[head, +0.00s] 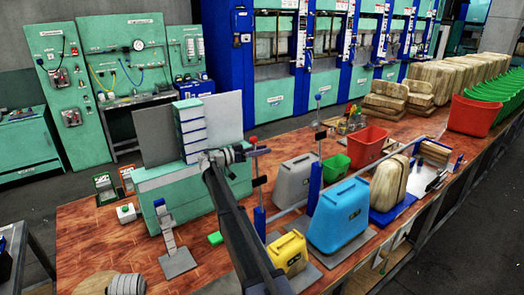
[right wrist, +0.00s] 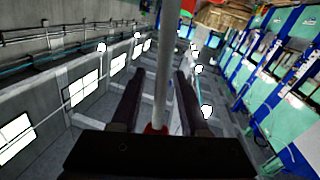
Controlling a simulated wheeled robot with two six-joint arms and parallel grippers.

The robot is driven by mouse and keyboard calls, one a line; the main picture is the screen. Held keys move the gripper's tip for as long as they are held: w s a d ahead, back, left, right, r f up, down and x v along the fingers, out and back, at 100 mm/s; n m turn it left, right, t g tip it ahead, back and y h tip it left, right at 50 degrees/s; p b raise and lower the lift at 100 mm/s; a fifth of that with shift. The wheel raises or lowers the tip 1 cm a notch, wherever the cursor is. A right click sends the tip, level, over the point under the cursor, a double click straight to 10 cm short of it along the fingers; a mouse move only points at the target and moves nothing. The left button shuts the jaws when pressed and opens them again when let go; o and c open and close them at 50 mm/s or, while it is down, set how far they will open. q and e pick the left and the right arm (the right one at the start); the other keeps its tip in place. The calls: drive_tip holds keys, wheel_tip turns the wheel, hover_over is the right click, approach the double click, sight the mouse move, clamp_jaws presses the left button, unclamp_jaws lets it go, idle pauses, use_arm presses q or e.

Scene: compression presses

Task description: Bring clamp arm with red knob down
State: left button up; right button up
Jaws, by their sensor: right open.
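The red knob (head: 253,140) tops a thin clamp arm beside a blue post (head: 259,222), which stands near a yellow canister (head: 288,253). My right gripper (head: 240,153) is right at the knob, and my dark arm reaches up to it from the bottom. In the right wrist view, a grey rod (right wrist: 162,75) runs between the two spread fingers (right wrist: 157,100), with a red part (right wrist: 155,129) near the palm. The gripper is open around it; contact with the fingers cannot be told. My left gripper is not in view.
A blue canister (head: 338,216) and a grey canister (head: 296,181) stand to the right, near another post with a blue knob (head: 318,97). A green press-like block (head: 165,185) stands left of the gripper. The brick-patterned table (head: 90,235) has free room at the front left.

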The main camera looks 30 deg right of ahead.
drive_tip(key=shift+c, duration=0.2)
clamp_jaws()
drive_tip(key=shift+d, duration=0.1)
idle(1.2)
